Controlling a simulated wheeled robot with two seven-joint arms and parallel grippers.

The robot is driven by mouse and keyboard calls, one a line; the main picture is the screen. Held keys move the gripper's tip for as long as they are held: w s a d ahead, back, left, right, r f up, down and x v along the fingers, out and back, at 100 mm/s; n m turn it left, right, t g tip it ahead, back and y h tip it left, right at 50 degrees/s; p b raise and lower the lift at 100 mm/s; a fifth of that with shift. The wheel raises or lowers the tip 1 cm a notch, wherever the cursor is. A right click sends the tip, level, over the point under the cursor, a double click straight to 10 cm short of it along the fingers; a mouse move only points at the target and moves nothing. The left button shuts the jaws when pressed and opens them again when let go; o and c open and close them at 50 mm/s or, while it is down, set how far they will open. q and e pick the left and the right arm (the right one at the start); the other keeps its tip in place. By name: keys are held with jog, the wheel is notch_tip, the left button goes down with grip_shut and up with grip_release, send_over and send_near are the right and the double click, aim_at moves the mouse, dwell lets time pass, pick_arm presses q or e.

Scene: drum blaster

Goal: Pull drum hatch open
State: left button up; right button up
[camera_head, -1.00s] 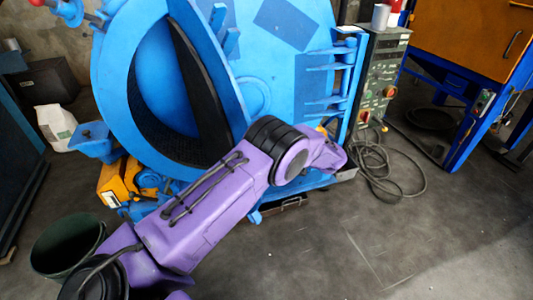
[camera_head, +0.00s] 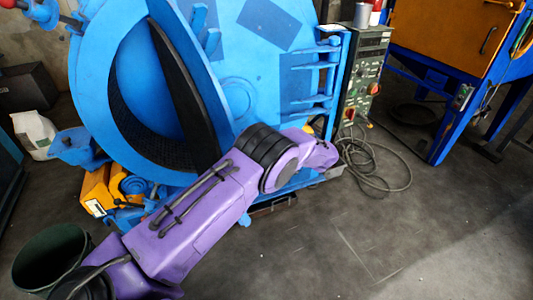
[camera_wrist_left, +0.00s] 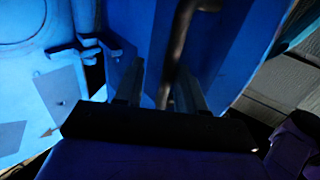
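The blue drum (camera_head: 95,75) fills the upper left of the head view. Its hatch (camera_head: 265,65) stands ajar, with hinges on the right side. A gap with a dark mesh interior (camera_head: 130,115) and a black seal (camera_head: 178,85) shows at its left edge. My purple left arm crosses in front of the drum; its gripper is hidden there. In the left wrist view my left gripper (camera_wrist_left: 160,68) has its two fingers apart. A dark bar-like handle (camera_wrist_left: 178,45) runs between them in front of a blue panel, closer to the right finger. Contact cannot be told. My right gripper is not in view.
A control box (camera_head: 363,75) stands right of the drum, with loose cables (camera_head: 375,165) on the floor. An orange and blue cabinet (camera_head: 440,50) is at upper right. A dark bin (camera_head: 48,262) and a white bag (camera_head: 34,135) are at left. The right floor is clear.

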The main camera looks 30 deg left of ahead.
pick_arm(q)
jog(key=b+v, duration=0.3)
jog(key=v, duration=0.6)
jog(key=shift+d, duration=0.1)
